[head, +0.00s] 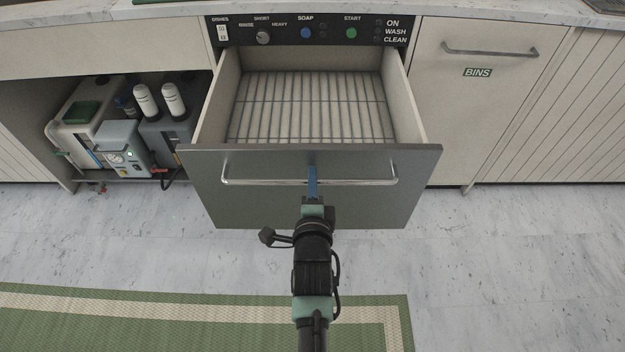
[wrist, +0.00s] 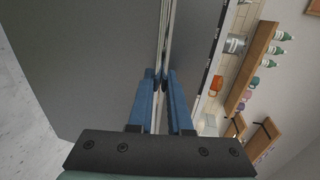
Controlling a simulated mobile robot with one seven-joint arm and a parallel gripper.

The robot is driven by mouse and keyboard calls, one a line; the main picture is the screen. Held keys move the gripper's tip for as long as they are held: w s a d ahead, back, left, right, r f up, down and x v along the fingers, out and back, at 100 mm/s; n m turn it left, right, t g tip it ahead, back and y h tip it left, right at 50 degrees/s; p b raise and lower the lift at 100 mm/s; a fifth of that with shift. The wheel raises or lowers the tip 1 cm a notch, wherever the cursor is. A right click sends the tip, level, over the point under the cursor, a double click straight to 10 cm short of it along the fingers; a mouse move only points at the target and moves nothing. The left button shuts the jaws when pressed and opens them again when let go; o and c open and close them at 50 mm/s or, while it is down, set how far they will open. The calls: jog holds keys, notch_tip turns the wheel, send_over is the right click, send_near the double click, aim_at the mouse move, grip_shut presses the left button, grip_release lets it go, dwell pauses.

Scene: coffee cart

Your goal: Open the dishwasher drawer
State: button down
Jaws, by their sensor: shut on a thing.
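The dishwasher drawer (head: 250,205) is pulled well out from under the counter in the head view, and its wire rack (head: 310,108) shows empty inside. Its front is dark grey metal with a long bar handle (head: 360,182) across it. My gripper (head: 312,172) is at the middle of this handle, with its blue fingers shut on the bar. In the wrist view the two fingers (wrist: 163,80) close on the shiny handle bar (wrist: 163,35), which runs up the picture beside the grey drawer front (wrist: 90,60).
A control panel (head: 300,31) with knobs sits above the drawer. A shut BINS door (head: 480,110) with a bar handle is to the right. An open bay with a machine (head: 122,142) is to the left. The floor is clear, with a green mat (head: 150,325) in front.

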jog(key=c, duration=0.8)
grip_release()
jog(key=shift+w, duration=0.1)
jog(key=shift+c, duration=0.2)
jog(key=s+r+p, duration=0.2)
jog(key=s, duration=1)
jog(key=shift+s+r+p, duration=0.25)
jog(key=shift+s+p, duration=0.05)
jog(key=shift+s, duration=0.1)
